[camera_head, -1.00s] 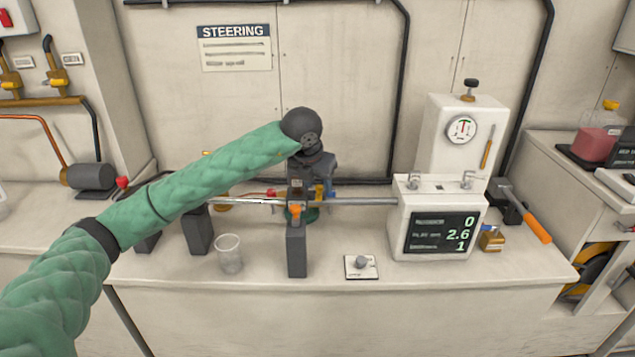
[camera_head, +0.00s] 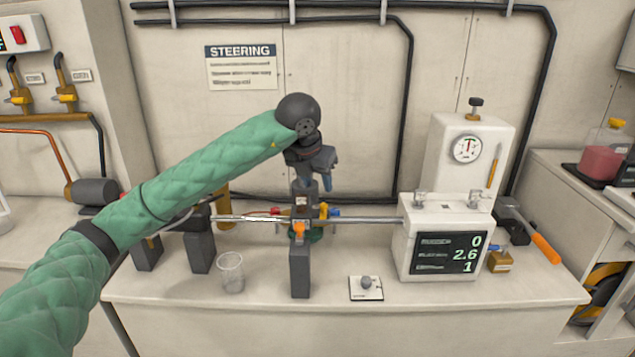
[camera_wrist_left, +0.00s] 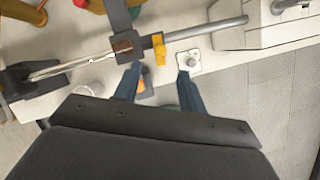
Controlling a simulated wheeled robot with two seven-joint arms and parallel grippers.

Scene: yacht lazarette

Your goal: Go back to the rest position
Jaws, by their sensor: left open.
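My left gripper (camera_head: 316,182) is in the middle of the head view, at the end of the green-sleeved arm. It points down just above and behind the metal rod (camera_head: 370,220) on its dark grey posts. In the left wrist view its two blue fingers (camera_wrist_left: 156,84) stand wide apart with nothing held between them. Beyond them are the rod (camera_wrist_left: 205,30), a yellow clip (camera_wrist_left: 159,48) and a knob on a white plate (camera_wrist_left: 188,61). My right gripper is not in view.
A white display unit (camera_head: 403,259) stands right of the rod, with a gauge housing (camera_head: 447,140) behind it. A clear cup (camera_head: 231,273), a knob plate (camera_head: 366,288) and an orange-handled hammer (camera_head: 544,247) are on the bench.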

